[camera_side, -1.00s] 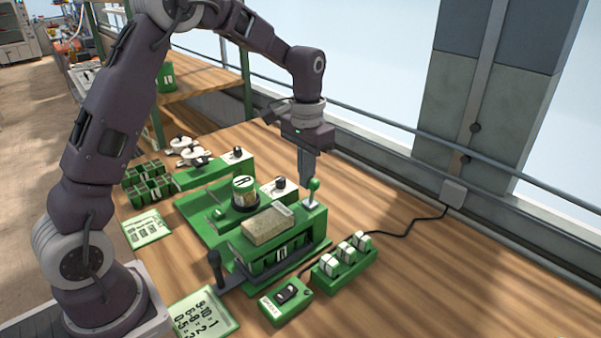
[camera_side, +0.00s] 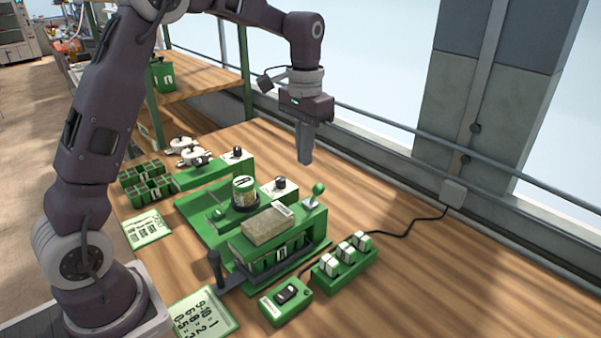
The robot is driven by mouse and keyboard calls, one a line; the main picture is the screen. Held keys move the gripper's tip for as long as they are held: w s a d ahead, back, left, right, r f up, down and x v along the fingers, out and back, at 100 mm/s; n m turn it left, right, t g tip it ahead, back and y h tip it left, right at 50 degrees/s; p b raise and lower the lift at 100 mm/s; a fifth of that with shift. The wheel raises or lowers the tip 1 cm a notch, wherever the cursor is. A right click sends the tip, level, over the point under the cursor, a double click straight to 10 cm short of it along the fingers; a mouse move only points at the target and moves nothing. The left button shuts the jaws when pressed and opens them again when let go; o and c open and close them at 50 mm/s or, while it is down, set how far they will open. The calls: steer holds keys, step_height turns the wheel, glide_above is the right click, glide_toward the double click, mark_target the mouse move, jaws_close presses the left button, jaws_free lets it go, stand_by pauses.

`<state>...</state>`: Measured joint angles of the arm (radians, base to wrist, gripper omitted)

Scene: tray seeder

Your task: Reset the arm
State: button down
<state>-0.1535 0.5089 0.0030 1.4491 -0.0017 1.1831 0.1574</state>
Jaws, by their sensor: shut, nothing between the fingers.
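My gripper (camera_side: 304,161) points down with its fingers shut and nothing between them. It hangs in the air above the back right part of the green tray seeder (camera_side: 285,247). A small lever with a green ball top (camera_side: 318,189) stands on the seeder's right corner, below and a little right of the fingertips, clear of them. A tan block (camera_side: 268,225) lies on top of the seeder. A round lidded canister (camera_side: 244,192) stands behind it.
A green switch box (camera_side: 286,302) and a green rack of white-topped pieces (camera_side: 343,263) stand in front. A black cable (camera_side: 408,232) runs to a wall box (camera_side: 453,194). Green cell trays (camera_side: 147,184) and printed cards (camera_side: 146,229) lie left. The right of the table is clear.

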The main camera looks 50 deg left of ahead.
steer(key=shift+r, duration=0.2)
steer(key=s+d+r+t, duration=0.35)
steer(key=s+r, duration=0.55)
steer(key=s, duration=0.5)
steer(key=s+d+f+t, duration=0.1)
steer(key=s, duration=0.6)
steer(key=s+d+f+t, duration=0.1)
steer(key=s+d+f, duration=0.1)
steer(key=s, duration=0.5)
steer(key=shift+f, duration=0.15)
